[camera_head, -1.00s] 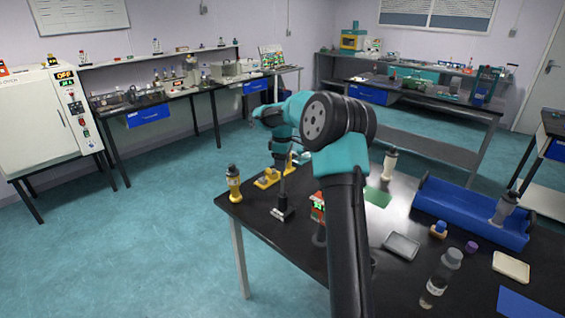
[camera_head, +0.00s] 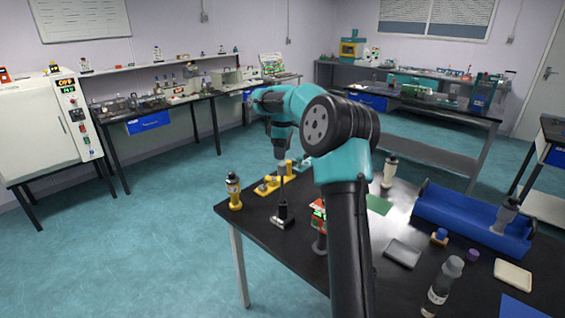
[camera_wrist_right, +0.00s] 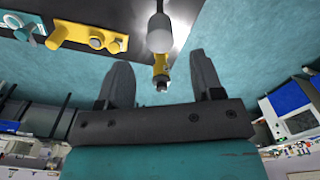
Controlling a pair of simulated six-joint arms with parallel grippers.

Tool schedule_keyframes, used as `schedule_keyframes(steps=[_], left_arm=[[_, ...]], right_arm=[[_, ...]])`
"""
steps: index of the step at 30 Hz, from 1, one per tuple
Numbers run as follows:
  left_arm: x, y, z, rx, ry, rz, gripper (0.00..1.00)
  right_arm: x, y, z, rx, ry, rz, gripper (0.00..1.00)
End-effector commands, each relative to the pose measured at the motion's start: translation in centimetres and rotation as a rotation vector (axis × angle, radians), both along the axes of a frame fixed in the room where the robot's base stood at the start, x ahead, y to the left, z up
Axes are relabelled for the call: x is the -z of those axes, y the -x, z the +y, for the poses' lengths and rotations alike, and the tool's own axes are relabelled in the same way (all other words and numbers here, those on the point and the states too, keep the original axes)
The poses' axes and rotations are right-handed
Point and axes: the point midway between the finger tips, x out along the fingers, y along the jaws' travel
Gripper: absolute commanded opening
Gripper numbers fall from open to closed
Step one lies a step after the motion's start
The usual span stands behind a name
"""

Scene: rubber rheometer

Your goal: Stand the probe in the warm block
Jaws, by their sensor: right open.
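A thin dark rod with a grey top (camera_head: 283,168), which looks like the probe, stands upright from a small black base (camera_head: 283,218) with white marks. In the right wrist view its pale rounded end (camera_wrist_right: 159,38) lies in line with the gap between my fingers, with no contact visible. My right gripper (camera_head: 281,157) points down over the rod; its fingers (camera_wrist_right: 160,62) are spread and empty. A small red device with a green display (camera_head: 318,214) stands right of the rod, partly hidden by my right arm. I cannot tell which is the warm block. My left gripper is not in view.
A yellow fixture (camera_head: 268,185) and a yellow-black bottle (camera_head: 234,192) stand left of the rod. Right of my arm are a grey tray (camera_head: 403,253), a clear bottle (camera_head: 441,285) and a blue trough (camera_head: 470,222). The table's left edge is close to the bottle.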

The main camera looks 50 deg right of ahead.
Motion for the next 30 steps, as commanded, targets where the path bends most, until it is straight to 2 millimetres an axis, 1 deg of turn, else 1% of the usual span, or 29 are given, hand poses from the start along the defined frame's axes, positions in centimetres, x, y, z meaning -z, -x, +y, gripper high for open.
schedule_keyframes(steps=[1,3,6,9,13,30], left_arm=[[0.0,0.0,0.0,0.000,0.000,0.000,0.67],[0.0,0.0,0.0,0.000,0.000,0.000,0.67],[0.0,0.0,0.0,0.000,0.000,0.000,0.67],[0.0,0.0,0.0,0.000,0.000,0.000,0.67],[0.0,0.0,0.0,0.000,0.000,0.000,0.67],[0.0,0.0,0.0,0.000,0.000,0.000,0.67]], right_arm=[[-1.0,-0.1,0.0,0.000,0.002,-0.003,0.61],[-2.1,0.0,0.0,0.000,0.002,-0.003,0.61],[-3.3,0.0,0.0,0.000,0.001,-0.002,0.61],[-3.9,0.0,0.0,0.000,0.000,-0.001,0.61],[-4.2,0.0,0.0,0.000,0.000,0.000,0.61],[-4.1,0.0,0.0,0.000,0.000,0.000,0.61]])
